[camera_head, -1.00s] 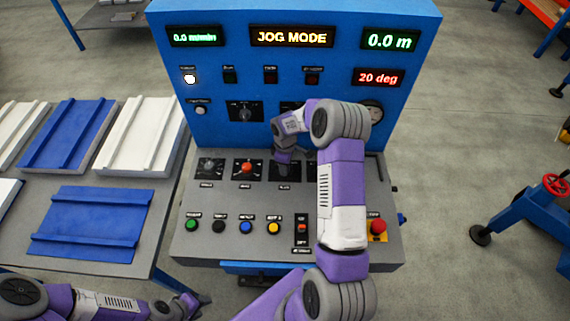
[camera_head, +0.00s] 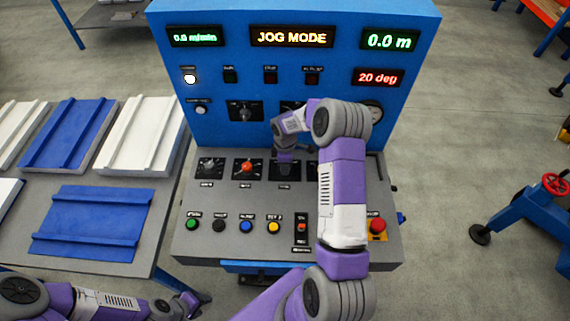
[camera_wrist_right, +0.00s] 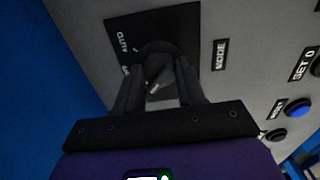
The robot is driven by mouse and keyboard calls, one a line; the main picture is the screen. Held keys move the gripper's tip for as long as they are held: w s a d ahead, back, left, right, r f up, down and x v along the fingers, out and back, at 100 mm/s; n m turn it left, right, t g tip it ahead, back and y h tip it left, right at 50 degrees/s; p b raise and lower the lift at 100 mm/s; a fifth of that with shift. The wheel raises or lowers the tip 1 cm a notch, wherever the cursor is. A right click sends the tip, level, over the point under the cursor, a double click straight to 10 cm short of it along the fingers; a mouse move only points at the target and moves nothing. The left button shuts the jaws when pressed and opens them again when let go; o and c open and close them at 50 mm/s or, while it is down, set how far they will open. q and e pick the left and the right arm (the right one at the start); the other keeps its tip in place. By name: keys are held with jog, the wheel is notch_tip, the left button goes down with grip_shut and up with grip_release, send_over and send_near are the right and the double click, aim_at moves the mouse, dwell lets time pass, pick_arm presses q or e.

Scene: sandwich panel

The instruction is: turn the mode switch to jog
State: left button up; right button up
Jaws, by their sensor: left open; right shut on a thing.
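The mode switch (camera_wrist_right: 158,72) is a dark rotary knob on a black plate in the right wrist view, with a MODE label beside it and AUTO printed on the plate. Its pointer is partly hidden between the fingers. My right gripper (camera_wrist_right: 160,88) is shut on the knob. In the head view my right gripper (camera_head: 284,165) is at the third knob of the sloped desk's upper row and covers most of it. The display (camera_head: 292,37) reads JOG MODE. My left gripper (camera_head: 193,303) is open and empty at the bottom left, away from the panel.
Other knobs, including one with a red cap (camera_head: 247,167), and several coloured buttons sit close by on the grey desk (camera_head: 200,250). A red emergency button (camera_head: 377,226) is at the right. A table with blue and white panels (camera_head: 90,225) stands at the left.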

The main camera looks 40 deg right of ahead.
jog(key=o, duration=1)
jog(key=shift+o, duration=0.2)
jog(key=shift+r+p, duration=0.5)
jog(key=shift+r, duration=3.3)
